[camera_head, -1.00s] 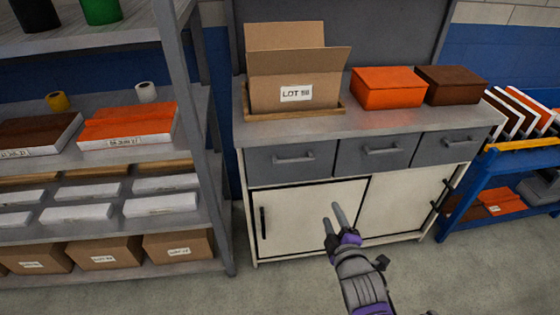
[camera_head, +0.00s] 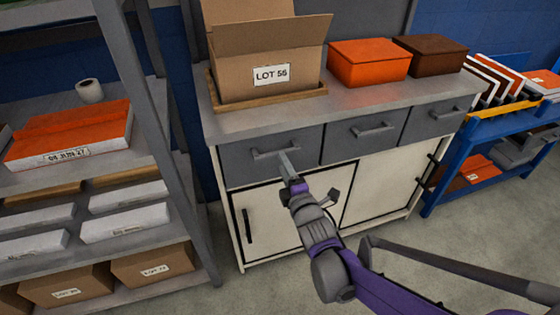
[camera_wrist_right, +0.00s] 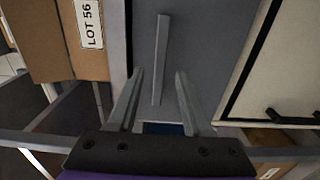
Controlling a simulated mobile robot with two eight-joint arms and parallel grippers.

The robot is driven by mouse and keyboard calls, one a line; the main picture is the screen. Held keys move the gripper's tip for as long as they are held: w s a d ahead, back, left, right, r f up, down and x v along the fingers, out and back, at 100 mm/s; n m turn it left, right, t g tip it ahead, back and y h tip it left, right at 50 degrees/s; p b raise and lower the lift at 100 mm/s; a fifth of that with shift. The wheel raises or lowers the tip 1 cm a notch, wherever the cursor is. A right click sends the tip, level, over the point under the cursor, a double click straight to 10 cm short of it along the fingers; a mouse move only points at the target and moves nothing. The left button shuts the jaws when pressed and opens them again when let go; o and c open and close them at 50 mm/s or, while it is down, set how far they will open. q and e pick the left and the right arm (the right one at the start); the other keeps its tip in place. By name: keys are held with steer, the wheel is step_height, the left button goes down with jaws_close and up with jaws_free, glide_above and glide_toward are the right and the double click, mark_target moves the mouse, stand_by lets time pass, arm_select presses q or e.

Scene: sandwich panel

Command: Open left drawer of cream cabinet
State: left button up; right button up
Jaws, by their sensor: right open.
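The cream cabinet (camera_head: 372,190) has a grey top and three grey drawers in a row. The left drawer (camera_head: 238,174) is shut flush with the front. Its bar handle (camera_head: 268,153) runs level across its face. My right gripper (camera_head: 289,165) is just in front of this drawer, near the right end of the handle. In the right wrist view the gripper (camera_wrist_right: 157,100) is open, and the handle (camera_wrist_right: 160,60) appears between the lines of its two fingers. I cannot tell whether a finger touches it. My left gripper is not in view.
A cardboard box (camera_head: 268,60) marked LOT 56 stands in a tray on the cabinet top. An orange box (camera_head: 368,65) and a brown box (camera_head: 430,57) stand beside it. A grey shelf rack (camera_head: 140,95) is close on the left, a blue cart (camera_head: 440,180) on the right.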

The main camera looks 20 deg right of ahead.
steer(key=shift+w, duration=1.45)
jaws_close()
stand_by(0.3)
